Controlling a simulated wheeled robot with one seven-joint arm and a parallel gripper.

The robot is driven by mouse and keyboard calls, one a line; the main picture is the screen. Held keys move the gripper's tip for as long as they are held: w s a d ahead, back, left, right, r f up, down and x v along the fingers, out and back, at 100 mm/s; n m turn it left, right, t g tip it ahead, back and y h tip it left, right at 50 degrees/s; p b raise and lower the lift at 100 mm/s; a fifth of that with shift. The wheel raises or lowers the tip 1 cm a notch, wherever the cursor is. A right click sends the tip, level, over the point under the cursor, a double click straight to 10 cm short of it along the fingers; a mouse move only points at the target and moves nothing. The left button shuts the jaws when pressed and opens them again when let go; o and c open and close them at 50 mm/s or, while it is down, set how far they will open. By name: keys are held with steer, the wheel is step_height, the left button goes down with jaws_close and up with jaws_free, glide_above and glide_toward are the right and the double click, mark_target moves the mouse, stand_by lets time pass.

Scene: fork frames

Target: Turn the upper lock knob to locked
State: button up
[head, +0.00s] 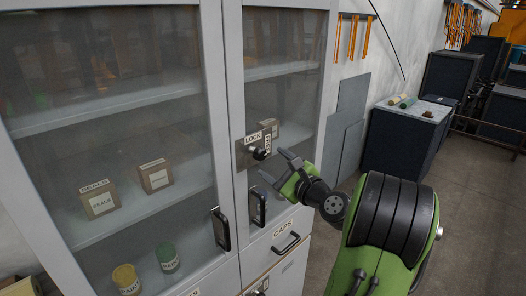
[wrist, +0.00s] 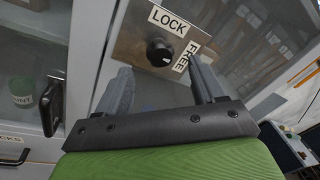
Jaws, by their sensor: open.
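The upper lock knob (head: 259,153) is a black round knob on a metal plate on the right cabinet door. The plate (head: 243,160) carries a LOCK label above the knob and a FREE label at its right side. In the wrist view the knob (wrist: 159,52) shows beyond the fingers, with a small light mark on its face. My gripper (head: 278,167) is open and empty, a little below and right of the knob, apart from it. In the wrist view its two fingers (wrist: 162,88) stand apart below the knob, one toward each side.
Black door handles (head: 220,229) (head: 258,206) sit below the lock. A CAPS drawer (head: 283,231) is lower right, with another lock partly visible at the bottom. Boxes (head: 100,199) and jars (head: 167,257) stand behind the left glass. Open floor lies at right.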

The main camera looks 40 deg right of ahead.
mark_target(262, 155)
steer(key=w, duration=0.4)
steer(key=w+p, duration=0.1)
steer(key=w, duration=0.1)
steer(key=shift+d, duration=0.4)
steer(key=shift+s, duration=0.1)
steer(key=c, duration=1)
steer(key=shift+c, duration=0.2)
